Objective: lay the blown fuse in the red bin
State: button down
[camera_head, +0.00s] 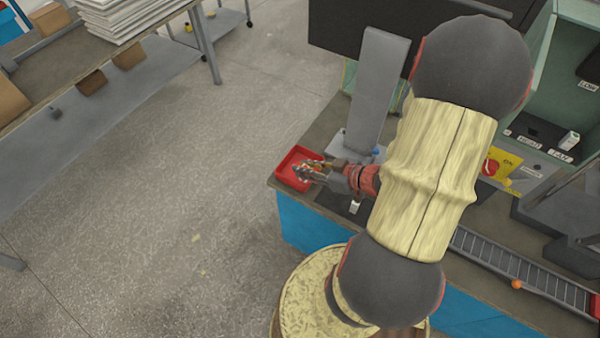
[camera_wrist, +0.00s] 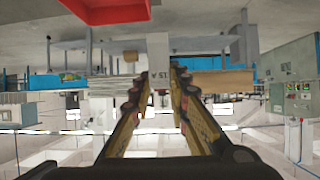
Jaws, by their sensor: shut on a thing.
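The red bin (camera_head: 283,172) sits on the near left corner of the bench. My gripper (camera_head: 303,170) is at the bin, its fingertips over the bin's interior in the head view. In the wrist view my gripper (camera_wrist: 158,85) is shut on a pale fuse (camera_wrist: 158,58) marked 15 A, held between the fingertips. The red bin (camera_wrist: 108,12) shows at the top of the wrist view, apart from the fuse there. The head view does not show the fuse clearly, and I cannot tell its height above the bin floor.
A grey upright post (camera_head: 375,85) stands on the bench just behind the bin. A small white piece (camera_head: 355,207) sits on a dark panel beside my gripper. A roller track (camera_head: 520,268) runs along the bench's right. Open floor lies left of the bin.

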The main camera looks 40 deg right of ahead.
jog(key=w+d+f+b, duration=0.2)
jog(key=w+f+b, duration=0.1)
jog(key=f, duration=0.1)
jog(key=w+d+f+b, duration=0.2)
jog(key=w+f+b, duration=0.1)
jog(key=w+f, duration=0.1)
jog(key=w+d+f+b, duration=0.2)
jog(key=w+f+b, duration=0.1)
jog(key=f+b, duration=0.1)
jog(key=shift+w+d+f, duration=0.15)
jog(key=shift+f, duration=0.65)
jog(key=shift+r, duration=0.1)
jog(key=c, duration=2.2)
grip_release()
jog(key=shift+f, duration=0.2)
jog(key=o, duration=0.4)
jog(key=shift+o, duration=0.4)
